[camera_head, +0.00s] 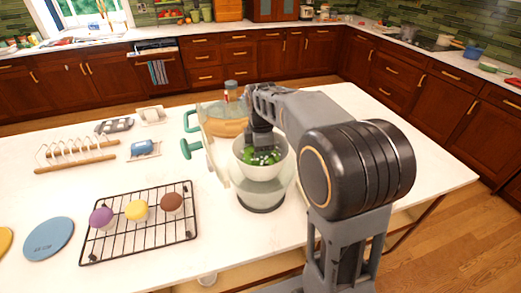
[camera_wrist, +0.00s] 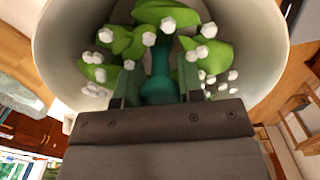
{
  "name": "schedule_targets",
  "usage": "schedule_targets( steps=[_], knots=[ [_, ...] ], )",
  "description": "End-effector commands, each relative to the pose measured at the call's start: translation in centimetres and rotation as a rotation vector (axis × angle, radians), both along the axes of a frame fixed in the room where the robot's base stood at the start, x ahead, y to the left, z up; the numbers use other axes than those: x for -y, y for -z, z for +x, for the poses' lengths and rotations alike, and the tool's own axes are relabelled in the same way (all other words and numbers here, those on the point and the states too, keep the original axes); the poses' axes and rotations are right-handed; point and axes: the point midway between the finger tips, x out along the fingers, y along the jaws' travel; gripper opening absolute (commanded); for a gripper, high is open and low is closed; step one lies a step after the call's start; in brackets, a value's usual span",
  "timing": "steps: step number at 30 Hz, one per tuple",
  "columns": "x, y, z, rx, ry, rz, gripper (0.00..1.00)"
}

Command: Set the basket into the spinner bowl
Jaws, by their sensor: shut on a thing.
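The basket (camera_head: 262,173) is a pale round bowl with green leaves and white bits inside, in the middle of the head view. The spinner bowl (camera_head: 247,195) is a translucent bowl on a dark base, standing on the white counter. The basket overlaps the spinner bowl's upper part in the picture; I cannot tell whether it is above it or resting inside. My gripper (camera_wrist: 158,88) reaches down into the basket and is shut on its teal centre post (camera_wrist: 160,62). The basket also fills the wrist view (camera_wrist: 268,45). The far part of the bowl's rim is hidden.
A pale upright board with green handles (camera_head: 191,149) stands close left of the bowl. A wooden bowl (camera_head: 226,127) is behind. A black wire rack (camera_head: 150,238) holds coloured round items at front left. A dish rack (camera_head: 75,152) stands farther left. Counter right of my arm is clear.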

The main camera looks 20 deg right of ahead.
Motion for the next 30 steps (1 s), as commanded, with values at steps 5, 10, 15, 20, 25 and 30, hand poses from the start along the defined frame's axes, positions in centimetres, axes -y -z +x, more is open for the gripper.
schedule_targets(
  steps=[5, 10, 15, 20, 25, 30],
  knots=[
    [0.0, 2.4, 0.0, -0.001, 0.001, 0.000, 0.07],
    [0.0, 4.2, 0.0, -0.001, 0.000, 0.000, 0.07],
    [0.0, 6.0, 0.0, 0.000, 0.000, 0.000, 0.07],
    [0.0, 7.4, 0.0, 0.000, 0.000, 0.000, 0.07],
    [0.0, 8.5, 0.0, 0.000, 0.000, 0.000, 0.07],
    [0.0, 8.9, 0.0, 0.000, 0.000, 0.000, 0.07]
  ],
)
